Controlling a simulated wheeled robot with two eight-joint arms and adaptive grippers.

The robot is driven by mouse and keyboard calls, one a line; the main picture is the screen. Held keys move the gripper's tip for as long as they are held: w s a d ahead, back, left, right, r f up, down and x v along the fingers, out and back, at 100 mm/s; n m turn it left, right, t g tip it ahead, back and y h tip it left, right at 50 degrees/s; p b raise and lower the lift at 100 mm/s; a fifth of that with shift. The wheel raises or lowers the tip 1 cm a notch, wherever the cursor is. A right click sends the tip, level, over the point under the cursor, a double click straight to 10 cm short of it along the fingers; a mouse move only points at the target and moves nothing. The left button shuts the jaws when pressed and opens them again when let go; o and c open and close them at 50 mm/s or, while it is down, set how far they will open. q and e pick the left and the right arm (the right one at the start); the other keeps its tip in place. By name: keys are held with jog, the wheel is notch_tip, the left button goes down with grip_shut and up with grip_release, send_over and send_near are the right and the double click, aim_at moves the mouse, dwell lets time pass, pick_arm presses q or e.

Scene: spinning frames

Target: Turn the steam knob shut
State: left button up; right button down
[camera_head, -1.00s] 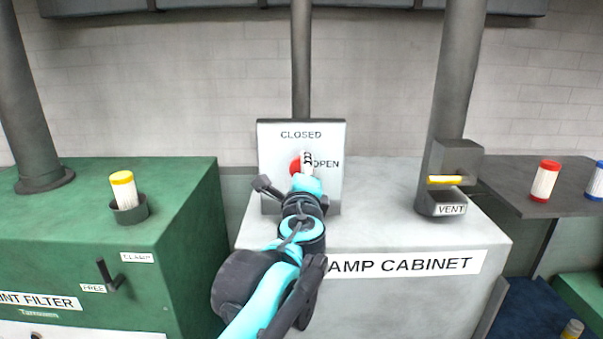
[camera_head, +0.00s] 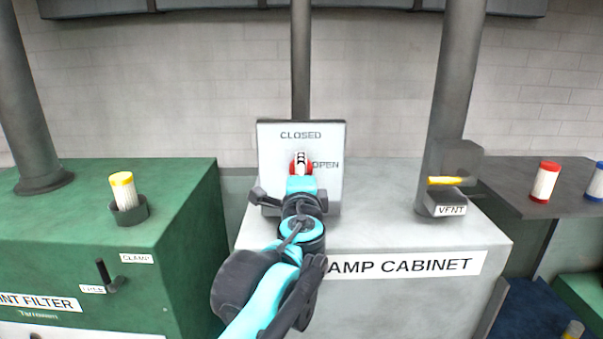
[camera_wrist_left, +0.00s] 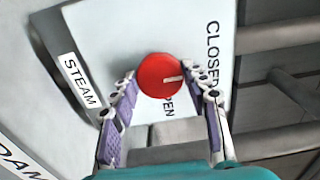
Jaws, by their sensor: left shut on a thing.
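The red steam knob (camera_head: 296,172) sits on a pale upright panel (camera_head: 330,193) marked CLOSED at the top and OPEN at the right. In the left wrist view the round knob (camera_wrist_left: 155,68) has a white mark pointing to the CLOSED side. My left gripper (camera_head: 301,158) reaches the knob from the front and covers part of it in the head view. In the wrist view its purple-padded fingers (camera_wrist_left: 163,80) lie on either side of the knob, shut on it. A STEAM label (camera_wrist_left: 79,80) shows beside the panel. My right gripper is not in view.
The panel stands on a grey cabinet (camera_head: 375,225). To the right is a VENT fixture (camera_head: 447,200) with a yellow bar. A green cabinet (camera_head: 60,215) on the left carries a cup with a yellow-capped cartridge (camera_head: 124,190) and a small dark lever (camera_head: 104,274).

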pick_arm(q)
jog(key=o, duration=1.2)
jog(key=shift+c, duration=0.2)
jog(key=s, duration=1.2)
